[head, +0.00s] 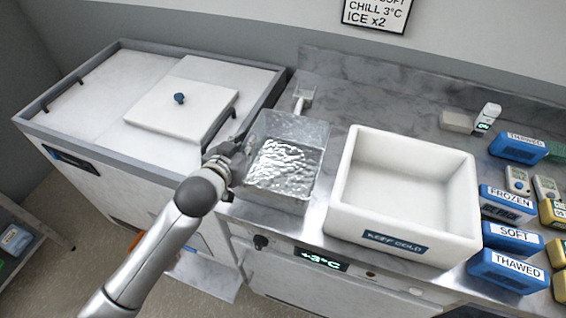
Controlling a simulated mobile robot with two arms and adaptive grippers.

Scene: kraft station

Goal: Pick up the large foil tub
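The large foil tub (283,165) stands on the metal counter at the middle of the head view. It is silvery, with a crinkled, shiny surface inside its grey walls. My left gripper (236,156) is at the tub's left side, close against its left wall. Its fingers are dark and small here, and I cannot tell whether they are open or closed on the rim. My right gripper is out of view.
A white open box (349,190) labelled KEEP COLD stands close on the tub's right. A chest freezer with a white lid (172,112) is at the left. Blue packs (512,238), yellow packs and small meters crowd the right end. A metal tool (303,97) lies behind the tub.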

